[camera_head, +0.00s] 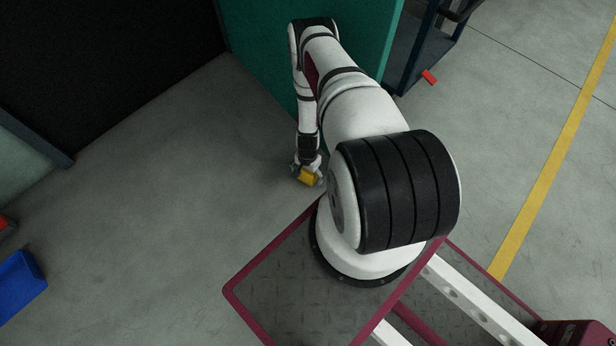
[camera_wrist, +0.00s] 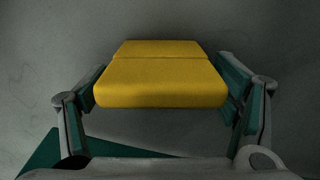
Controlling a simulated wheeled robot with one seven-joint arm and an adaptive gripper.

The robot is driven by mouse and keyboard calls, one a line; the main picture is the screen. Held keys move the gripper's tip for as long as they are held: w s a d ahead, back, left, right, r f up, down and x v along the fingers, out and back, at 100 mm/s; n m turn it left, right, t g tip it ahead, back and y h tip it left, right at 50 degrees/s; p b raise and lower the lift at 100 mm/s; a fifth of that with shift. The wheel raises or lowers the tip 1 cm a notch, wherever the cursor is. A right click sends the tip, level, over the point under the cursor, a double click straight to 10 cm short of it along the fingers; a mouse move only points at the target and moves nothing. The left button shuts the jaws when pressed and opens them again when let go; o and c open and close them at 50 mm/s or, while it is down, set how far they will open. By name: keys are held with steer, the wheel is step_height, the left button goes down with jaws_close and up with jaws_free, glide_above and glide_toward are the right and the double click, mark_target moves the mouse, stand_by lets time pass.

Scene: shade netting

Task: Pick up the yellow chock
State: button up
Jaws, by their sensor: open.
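The yellow chock (camera_head: 308,177) is on the grey floor near the front left of my base, beside the green panel. In the wrist view the chock (camera_wrist: 158,77) is a yellow block with a crease across its top, lying between my two fingers. My gripper (camera_head: 306,172) points down at it, and it also shows in the wrist view (camera_wrist: 163,95) with its fingers spread on both sides of the chock. The right finger is very close to the chock's side. I cannot tell whether either finger touches it. The chock's underside is hidden.
A green panel (camera_head: 262,50) stands right behind my arm. A dark blue frame (camera_head: 415,55) with a red piece (camera_head: 429,77) is at the upper right. A blue bin (camera_head: 20,283) lies at the lower left. The floor at left (camera_head: 160,190) is clear.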

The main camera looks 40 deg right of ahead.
steer(key=c, duration=1.3)
